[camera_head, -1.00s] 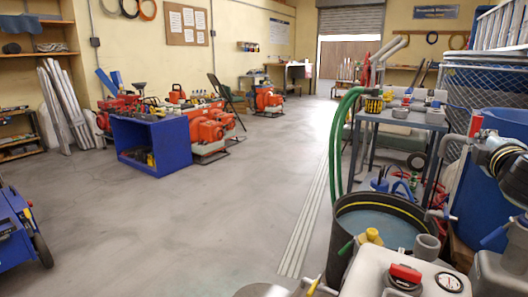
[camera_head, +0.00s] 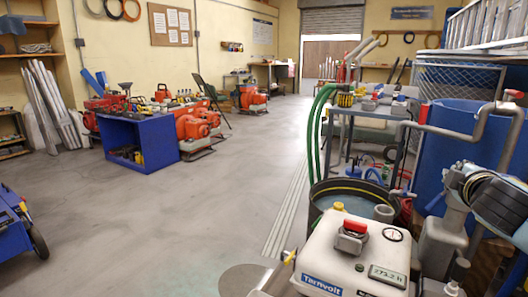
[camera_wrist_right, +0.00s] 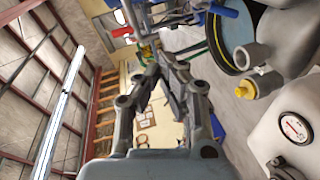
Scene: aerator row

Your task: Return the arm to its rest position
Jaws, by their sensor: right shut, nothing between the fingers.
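My right gripper (camera_wrist_right: 160,70) shows in the right wrist view, with its grey jointed fingers drawn together and nothing between them. It is in free air, and beyond it are a wall and, sideways in this view, the ceiling. In the head view, grey and black arm-like parts stand at the right edge beside the white Tarnvolt unit, but I cannot make out fingertips there. My left gripper is in neither view.
The white Tarnvolt unit (camera_head: 345,255), with a red knob and gauge, stands close in front. Behind it is a black round tub (camera_head: 318,200) with green hoses. A blue barrel (camera_head: 440,150) stands right. The floor (camera_head: 180,220) at left centre is open.

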